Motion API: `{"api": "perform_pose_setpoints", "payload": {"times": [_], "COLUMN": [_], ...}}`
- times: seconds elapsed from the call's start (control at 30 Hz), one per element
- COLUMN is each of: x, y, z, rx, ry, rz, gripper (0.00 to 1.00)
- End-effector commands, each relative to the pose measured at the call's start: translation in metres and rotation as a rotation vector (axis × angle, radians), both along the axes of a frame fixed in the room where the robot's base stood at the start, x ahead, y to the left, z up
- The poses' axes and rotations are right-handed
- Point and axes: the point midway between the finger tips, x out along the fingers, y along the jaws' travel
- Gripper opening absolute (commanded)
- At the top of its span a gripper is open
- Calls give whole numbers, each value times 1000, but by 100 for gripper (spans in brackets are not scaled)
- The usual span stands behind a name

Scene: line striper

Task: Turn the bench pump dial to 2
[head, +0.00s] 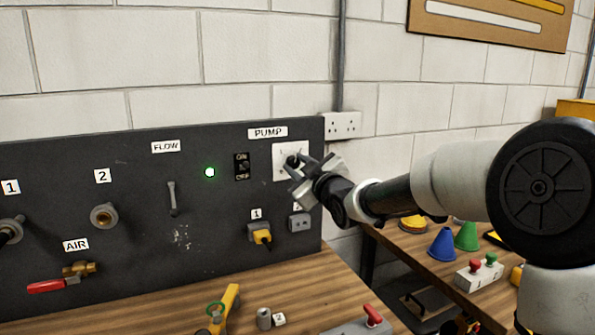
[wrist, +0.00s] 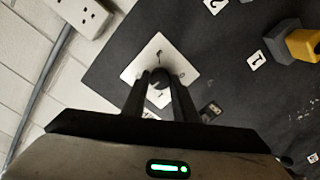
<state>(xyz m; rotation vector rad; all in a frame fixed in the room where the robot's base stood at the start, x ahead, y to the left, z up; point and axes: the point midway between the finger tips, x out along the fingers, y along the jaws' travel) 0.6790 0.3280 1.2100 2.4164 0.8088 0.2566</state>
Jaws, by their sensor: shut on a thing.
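The pump dial is a dark round knob (wrist: 160,78) on a white square plate (head: 283,162) under the PUMP label (head: 268,133) on the dark panel. My gripper (head: 297,170) reaches the plate from the right, and in the wrist view its two fingers (wrist: 160,88) close around the knob. The gripper is shut on the dial. The plate carries small marks around the knob, too small to read surely, and part of it is hidden by the fingers. Which mark the dial points to cannot be told.
Left of the dial are an ON/OFF switch (head: 242,166), a lit green lamp (head: 209,172) and the FLOW lever (head: 172,198). Below are a yellow plug (head: 262,236) in socket 1 and a grey socket (head: 299,223). A wall outlet (head: 342,125) is just right of the panel.

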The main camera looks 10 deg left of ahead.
Motion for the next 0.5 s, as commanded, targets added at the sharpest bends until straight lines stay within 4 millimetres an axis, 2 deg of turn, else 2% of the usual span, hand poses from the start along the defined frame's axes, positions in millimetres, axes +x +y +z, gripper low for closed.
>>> {"api": "perform_pose_setpoints", "payload": {"times": [0.5], "x": [0], "y": [0], "z": [-1], "rx": [350], "ry": [267], "rz": [0], "gripper": [4]}}
